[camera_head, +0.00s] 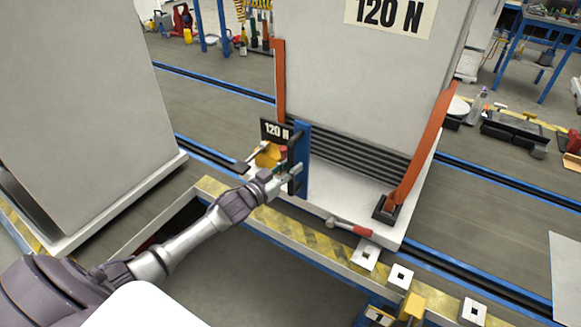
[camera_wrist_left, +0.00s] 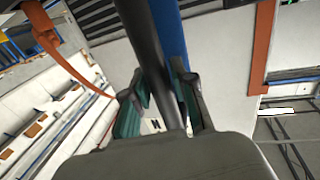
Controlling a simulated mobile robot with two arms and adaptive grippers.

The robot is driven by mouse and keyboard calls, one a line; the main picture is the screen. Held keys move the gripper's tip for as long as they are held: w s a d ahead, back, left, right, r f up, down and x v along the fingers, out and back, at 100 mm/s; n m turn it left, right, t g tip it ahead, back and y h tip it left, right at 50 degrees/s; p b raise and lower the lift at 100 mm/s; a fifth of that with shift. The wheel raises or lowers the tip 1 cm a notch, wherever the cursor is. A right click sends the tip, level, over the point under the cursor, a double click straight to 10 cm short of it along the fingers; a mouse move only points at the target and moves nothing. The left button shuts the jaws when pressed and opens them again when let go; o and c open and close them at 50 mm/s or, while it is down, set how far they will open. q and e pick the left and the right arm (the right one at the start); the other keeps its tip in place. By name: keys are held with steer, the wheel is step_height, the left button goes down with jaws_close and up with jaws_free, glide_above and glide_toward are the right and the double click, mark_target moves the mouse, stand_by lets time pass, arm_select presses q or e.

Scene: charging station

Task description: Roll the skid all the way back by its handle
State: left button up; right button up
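The skid is a pale cabinet (camera_head: 365,85) on a white base (camera_head: 325,205), held by orange straps and marked 120 N. A blue upright post (camera_head: 302,155) stands at its front left corner and carries a dark bar handle (camera_wrist_left: 142,35). My left gripper (camera_head: 287,177) is at this post. In the left wrist view, the dark bar runs between the two fingers (camera_wrist_left: 165,95). A gap shows between the left finger and the bar, so the fingers are around it but not visibly clamped. My right gripper is in neither view.
A second pale cabinet (camera_head: 85,100) stands at the left. A yellow-and-black striped edge (camera_head: 310,240) runs in front of the skid, with a red-handled hammer (camera_head: 349,226) by the base. White square plates (camera_head: 400,277) lie at the lower right. Blue-edged rails (camera_head: 470,180) cross the floor.

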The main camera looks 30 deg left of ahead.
arm_select(q)
jaws_close()
